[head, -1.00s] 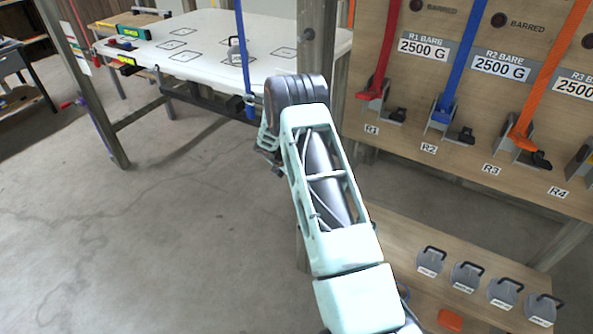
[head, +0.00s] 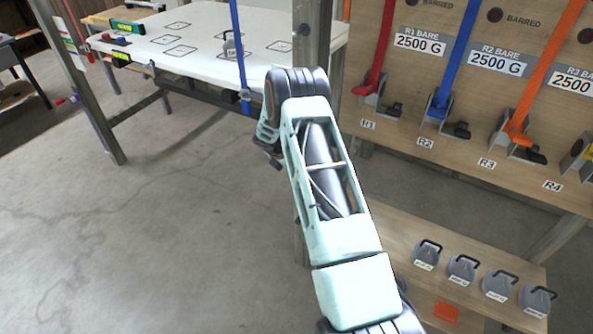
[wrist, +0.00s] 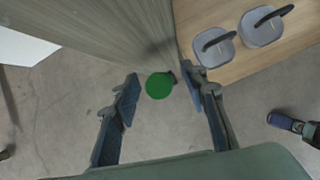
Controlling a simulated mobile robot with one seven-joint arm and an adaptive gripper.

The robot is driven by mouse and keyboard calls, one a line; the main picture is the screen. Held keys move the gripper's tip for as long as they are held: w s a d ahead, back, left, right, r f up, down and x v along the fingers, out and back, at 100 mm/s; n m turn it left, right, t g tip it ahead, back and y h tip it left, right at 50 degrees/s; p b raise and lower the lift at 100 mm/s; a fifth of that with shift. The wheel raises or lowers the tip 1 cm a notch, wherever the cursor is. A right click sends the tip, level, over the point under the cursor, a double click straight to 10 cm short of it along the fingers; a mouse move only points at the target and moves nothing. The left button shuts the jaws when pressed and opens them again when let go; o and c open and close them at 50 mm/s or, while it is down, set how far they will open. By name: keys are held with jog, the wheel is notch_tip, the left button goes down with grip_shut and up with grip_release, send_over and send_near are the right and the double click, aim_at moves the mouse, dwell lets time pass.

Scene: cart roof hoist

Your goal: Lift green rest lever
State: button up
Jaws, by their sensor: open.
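A round green knob or pad (wrist: 159,86), which looks like the end of the green rest lever, shows in the wrist view. It lies between the two fingers of my gripper (wrist: 162,73) in the picture. A short dark piece sticks out at its upper right. My gripper is open, with a gap on each side of the green piece. I cannot tell how far the fingertips are from it in depth. In the head view my gripper (head: 268,147) is partly hidden behind my arm beside the wooden post, and the green lever is not visible there.
A white table (head: 190,62) with marked squares stands at the back left. A panel with red (head: 378,50), blue (head: 462,60) and orange (head: 545,70) straps stands right. Several grey weights (head: 463,269) sit on a low shelf (head: 400,225). The left floor is clear.

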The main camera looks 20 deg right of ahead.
jog(key=v, duration=1.2)
